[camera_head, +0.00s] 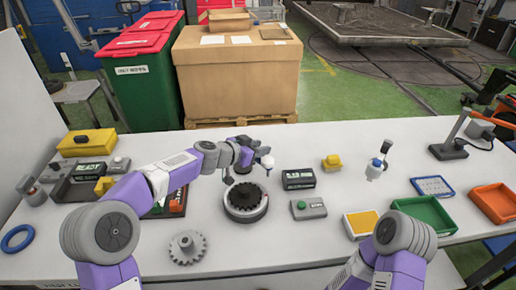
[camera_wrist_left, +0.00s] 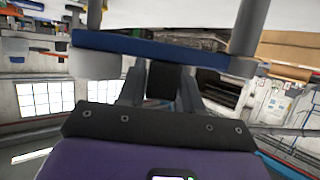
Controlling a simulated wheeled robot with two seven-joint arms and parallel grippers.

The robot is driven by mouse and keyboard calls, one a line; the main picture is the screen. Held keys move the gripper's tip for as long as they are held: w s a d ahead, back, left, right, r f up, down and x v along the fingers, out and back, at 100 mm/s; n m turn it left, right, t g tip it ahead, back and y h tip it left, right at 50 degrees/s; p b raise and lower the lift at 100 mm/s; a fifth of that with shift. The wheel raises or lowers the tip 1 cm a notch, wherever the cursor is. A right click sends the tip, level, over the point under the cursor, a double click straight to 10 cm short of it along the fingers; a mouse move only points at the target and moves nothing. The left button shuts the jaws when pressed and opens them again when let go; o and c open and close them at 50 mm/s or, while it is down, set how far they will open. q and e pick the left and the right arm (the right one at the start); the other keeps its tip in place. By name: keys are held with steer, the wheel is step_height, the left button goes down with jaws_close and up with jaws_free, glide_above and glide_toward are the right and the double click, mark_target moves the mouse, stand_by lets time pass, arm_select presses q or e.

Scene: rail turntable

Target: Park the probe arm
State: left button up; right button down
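A round black turntable (camera_head: 245,201) with a pale rim stands on the white table near the middle. My left gripper (camera_head: 247,172) is above its far edge, pointing down, and looks open. A small white-capped piece (camera_head: 267,161) is at the gripper's right side; I cannot tell whether it belongs to the probe arm, which I cannot make out clearly. In the left wrist view two grey fingers of the gripper (camera_wrist_left: 172,22) are wide apart, with nothing clearly held between them. My right gripper is out of view; only my right arm shows at the bottom.
A grey gear (camera_head: 187,247) lies front left of the turntable. A grey box with a green button (camera_head: 308,208) and a black display box (camera_head: 298,179) stand to its right. A green tray (camera_head: 424,215), an orange tray (camera_head: 495,203) and a blue ring (camera_head: 17,239) lie farther out.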

arm_select(q)
steer(key=shift+a+r, duration=0.1)
steer(key=v, duration=0.7)
steer(key=shift+s+b, duration=0.25)
steer(key=shift+b, duration=0.2)
steer(key=shift+a, duration=0.1)
